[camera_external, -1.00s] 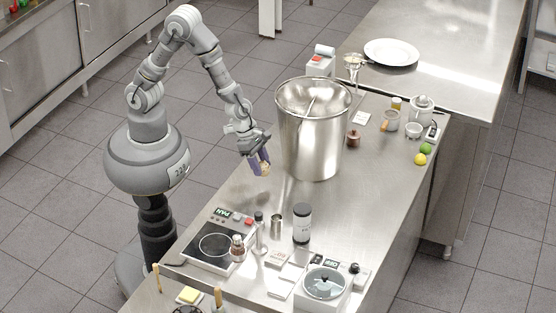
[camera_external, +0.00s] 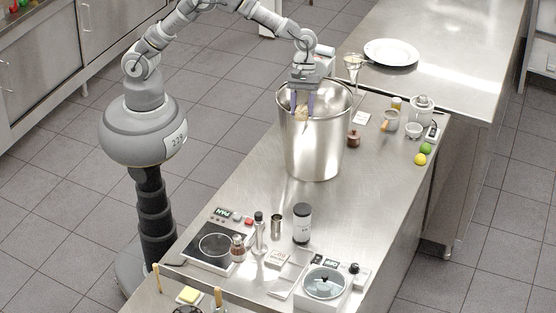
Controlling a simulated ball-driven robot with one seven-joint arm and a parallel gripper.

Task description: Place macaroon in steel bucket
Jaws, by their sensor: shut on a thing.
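The steel bucket (camera_external: 316,150) is a tall shiny vessel standing upright on the steel counter. My gripper (camera_external: 303,107) points down over the bucket's mouth, its purple fingers at about the level of the rim in the picture. It is shut on the macaroon (camera_external: 301,114), a small tan piece between the fingertips. The macaroon shows in front of the bucket's inner wall. How deep it hangs inside the bucket I cannot tell.
A glass (camera_external: 353,66) stands behind the bucket. Bare counter (camera_external: 365,195) lies to the bucket's front right.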

